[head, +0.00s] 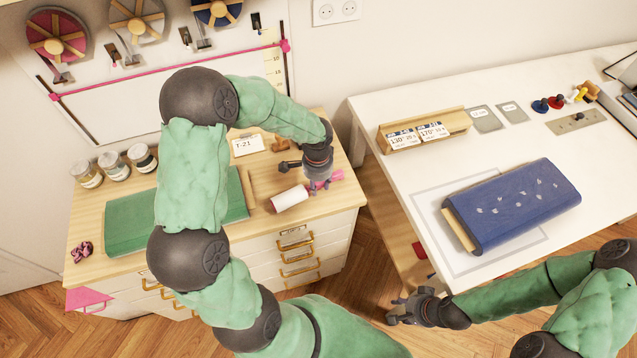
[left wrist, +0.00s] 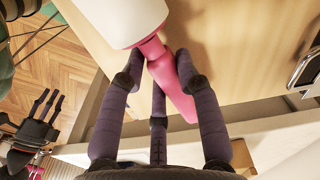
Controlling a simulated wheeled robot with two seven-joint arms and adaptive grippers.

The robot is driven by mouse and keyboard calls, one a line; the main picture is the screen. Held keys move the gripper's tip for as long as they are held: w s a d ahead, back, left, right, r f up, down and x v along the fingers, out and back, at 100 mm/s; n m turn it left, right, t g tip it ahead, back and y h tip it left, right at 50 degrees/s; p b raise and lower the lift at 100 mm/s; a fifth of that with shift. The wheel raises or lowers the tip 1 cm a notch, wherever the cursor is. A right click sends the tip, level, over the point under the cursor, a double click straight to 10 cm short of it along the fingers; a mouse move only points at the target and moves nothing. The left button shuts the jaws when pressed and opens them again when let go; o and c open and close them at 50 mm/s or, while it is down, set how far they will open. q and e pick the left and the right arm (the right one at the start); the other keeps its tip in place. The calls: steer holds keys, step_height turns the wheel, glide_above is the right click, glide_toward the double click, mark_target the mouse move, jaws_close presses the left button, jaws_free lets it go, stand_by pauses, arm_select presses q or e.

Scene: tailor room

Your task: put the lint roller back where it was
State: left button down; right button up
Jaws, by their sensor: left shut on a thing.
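The lint roller has a white roll (head: 290,198) and a pink handle (head: 335,177). It is at the front right of the wooden cabinet top, and I cannot tell whether it touches the surface. My left gripper (head: 321,182) is shut on the pink handle. In the left wrist view the fingers (left wrist: 160,75) lie on both sides of the handle (left wrist: 172,88), with the white roll (left wrist: 118,20) beyond them. My right gripper (head: 405,309) is empty, its fingers apart, low beside the white table.
A green fabric bolt (head: 130,222), several jars (head: 114,164) and a T-21 card (head: 246,146) are on the cabinet top (head: 325,206). A pink scrunchie (head: 81,250) lies at its left. The white table (head: 400,170) holds a blue fabric bolt (head: 515,203) and a wooden card holder (head: 425,128).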

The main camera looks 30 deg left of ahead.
arm_select(q)
steer(key=shift+f+b, duration=0.3)
steer(key=shift+f, duration=0.1)
steer(key=c, duration=0.8)
jaws_free()
step_height(320, 180, up, 12)
steer(key=shift+s, duration=0.15)
